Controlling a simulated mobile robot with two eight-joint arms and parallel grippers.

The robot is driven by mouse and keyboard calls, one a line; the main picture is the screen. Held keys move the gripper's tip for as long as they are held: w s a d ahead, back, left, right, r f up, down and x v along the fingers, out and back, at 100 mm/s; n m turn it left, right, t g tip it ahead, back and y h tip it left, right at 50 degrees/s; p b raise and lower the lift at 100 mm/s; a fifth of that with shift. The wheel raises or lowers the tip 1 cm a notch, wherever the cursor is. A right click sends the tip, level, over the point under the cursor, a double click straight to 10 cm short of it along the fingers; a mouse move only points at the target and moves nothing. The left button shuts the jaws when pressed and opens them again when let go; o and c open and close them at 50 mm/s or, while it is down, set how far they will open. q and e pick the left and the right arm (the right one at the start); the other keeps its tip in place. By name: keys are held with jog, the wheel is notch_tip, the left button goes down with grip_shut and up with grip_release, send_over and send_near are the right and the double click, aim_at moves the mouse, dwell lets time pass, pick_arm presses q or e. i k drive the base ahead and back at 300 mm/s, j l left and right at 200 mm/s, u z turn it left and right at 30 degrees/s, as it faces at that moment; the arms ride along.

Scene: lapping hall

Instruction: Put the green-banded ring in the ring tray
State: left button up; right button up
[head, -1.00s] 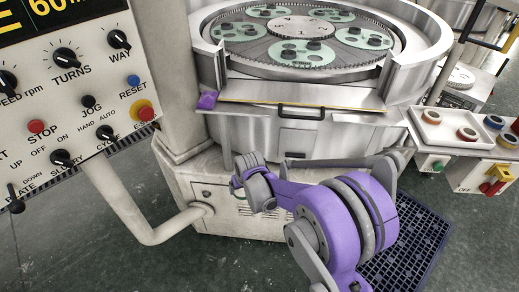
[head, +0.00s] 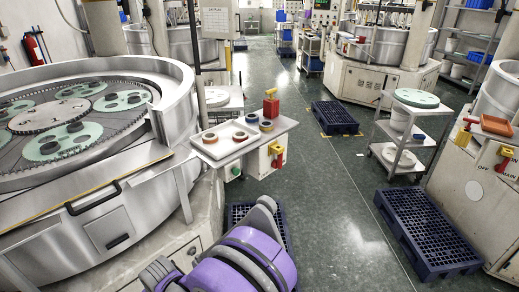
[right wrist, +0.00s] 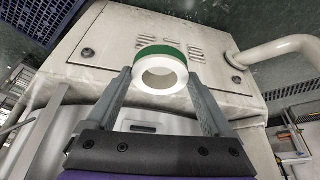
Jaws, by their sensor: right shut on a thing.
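The green-banded ring (right wrist: 163,52) is white with a green outer band. In the right wrist view my right gripper (right wrist: 159,76) is shut on it, one finger on each side. A pale tray (head: 222,151) holding two orange-red-banded rings sits on a small side table in the head view; I take it as the ring tray. The held ring is not visible in the head view, where only my purple right arm shows at the bottom. My left gripper is in neither current view.
A blue-banded ring (head: 252,118) and a yellowish ring (head: 266,126) stand on the side table (head: 252,149) beside the tray, near a red block (head: 271,106). The lapping machine (head: 100,205) fills the left. Dark pallets (head: 428,232) lie on the floor.

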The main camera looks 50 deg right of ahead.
aim_at(218, 147)
jog(key=i+l+z, duration=0.1)
jog(key=z, duration=0.25)
jog(key=i+l+z, duration=0.1)
jog(key=z, duration=0.3)
jog(key=i+l+z, duration=0.15)
jog(key=z, duration=0.2)
